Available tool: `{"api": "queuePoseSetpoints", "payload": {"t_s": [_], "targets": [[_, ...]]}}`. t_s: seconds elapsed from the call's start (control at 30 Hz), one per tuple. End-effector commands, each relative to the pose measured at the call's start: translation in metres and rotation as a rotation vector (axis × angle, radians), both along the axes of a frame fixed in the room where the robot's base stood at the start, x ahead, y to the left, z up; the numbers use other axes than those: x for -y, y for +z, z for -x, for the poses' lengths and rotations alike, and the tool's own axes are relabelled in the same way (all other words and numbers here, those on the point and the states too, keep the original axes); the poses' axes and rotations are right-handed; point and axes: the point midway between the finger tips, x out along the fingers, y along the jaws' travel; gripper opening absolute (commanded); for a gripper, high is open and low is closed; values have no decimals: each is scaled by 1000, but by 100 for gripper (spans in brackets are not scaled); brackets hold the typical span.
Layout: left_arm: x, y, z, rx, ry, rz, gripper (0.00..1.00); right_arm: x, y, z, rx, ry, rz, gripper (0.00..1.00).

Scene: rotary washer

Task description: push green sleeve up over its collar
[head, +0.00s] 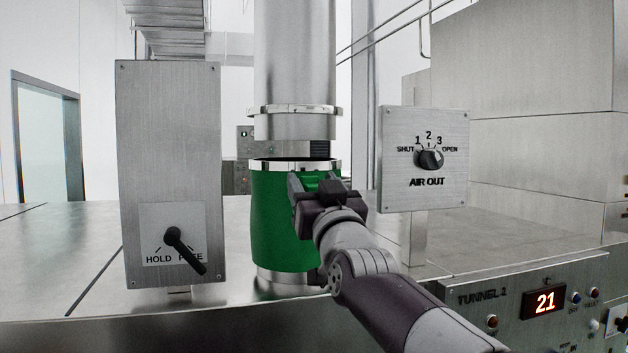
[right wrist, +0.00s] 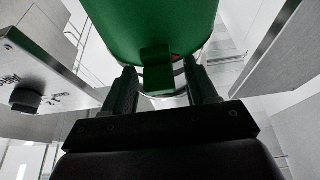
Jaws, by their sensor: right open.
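The green sleeve (head: 275,225) stands upright around the lower pipe, with a shiny metal band (head: 262,165) at its top rim. Above it hangs a wide steel pipe (head: 294,50) with a bright collar ring (head: 294,111) near its lower end. A gap shows between sleeve top and pipe end. My right gripper (head: 318,185) is at the sleeve's front right, near its top. In the right wrist view its open fingers (right wrist: 160,85) stand on either side of a green tab (right wrist: 157,78) on the sleeve (right wrist: 150,25). I cannot tell whether they touch it. My left gripper is not in view.
A grey box (head: 168,120) with a HOLD lever (head: 185,250) stands left of the sleeve. An AIR OUT panel (head: 440,185) with a knob (head: 430,159) stands to the right. A TUNNEL 1 panel (head: 480,325) reading 21 is at lower right. The steel top (head: 60,250) is clear at left.

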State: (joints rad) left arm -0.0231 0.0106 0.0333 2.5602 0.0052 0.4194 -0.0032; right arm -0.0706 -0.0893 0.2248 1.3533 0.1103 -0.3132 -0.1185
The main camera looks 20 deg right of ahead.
Motion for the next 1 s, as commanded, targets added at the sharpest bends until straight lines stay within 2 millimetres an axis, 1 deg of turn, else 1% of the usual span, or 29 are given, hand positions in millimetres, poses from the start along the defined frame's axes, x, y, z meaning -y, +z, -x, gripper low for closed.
{"api": "queuePoseSetpoints", "payload": {"t_s": [0.07,0.1,0.17,0.2,0.27,0.3,0.37,0.47,0.6,0.73,0.83,1.0], "targets": [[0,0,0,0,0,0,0,0,-1,0,-1,0,0,57],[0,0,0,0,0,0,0,0,-1,0,-1,0,0,54],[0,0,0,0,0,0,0,0,-1,0,-1,0,0,35],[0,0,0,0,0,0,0,0,-1,0,-1,0,0,22],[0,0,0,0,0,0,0,0,0,0,-1,0,0,2],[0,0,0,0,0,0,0,0,0,0,-1,0,0,0],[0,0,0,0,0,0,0,0,0,0,0,0,0,0],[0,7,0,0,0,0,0,0,11,1,1,0,0,0],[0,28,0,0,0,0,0,0,47,2,7,0,1,0],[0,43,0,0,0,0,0,0,71,2,8,0,1,0],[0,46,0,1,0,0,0,0,78,2,6,0,1,0],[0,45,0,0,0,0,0,0,79,3,11,-1,-1,0]]}}
